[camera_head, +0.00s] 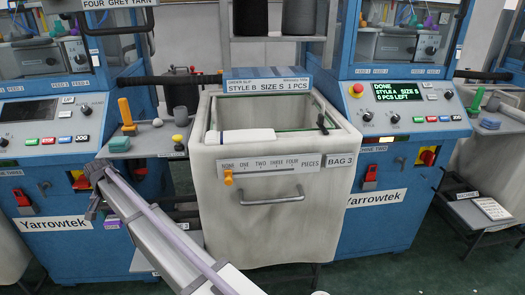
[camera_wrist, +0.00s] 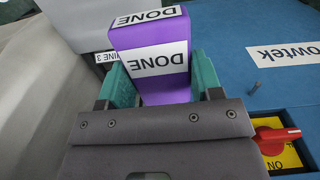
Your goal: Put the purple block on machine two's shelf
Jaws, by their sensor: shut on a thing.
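A purple block (camera_wrist: 150,45) with white DONE labels on its faces sits between the teal fingers of my gripper (camera_wrist: 157,84) in the wrist view. My gripper is shut on it. In the head view a little of the purple block (camera_head: 112,223) shows below my gripper, in front of the left blue machine (camera_head: 55,235). The right blue machine (camera_head: 385,190) has a screen (camera_head: 398,91) reading DONE, STYLE A, SIZE S. A low grey shelf (camera_head: 462,214) with a MACHINE label, its number unreadable, stands at its right.
A white bin (camera_head: 225,205) marked BAG 3 stands between the machines. Another low shelf (camera_head: 160,252) lies beside the left machine, partly hidden by my arm. A small side tray (camera_head: 150,148) above it holds tools. A MACHINE 3 label (camera_wrist: 106,57) shows behind the block.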

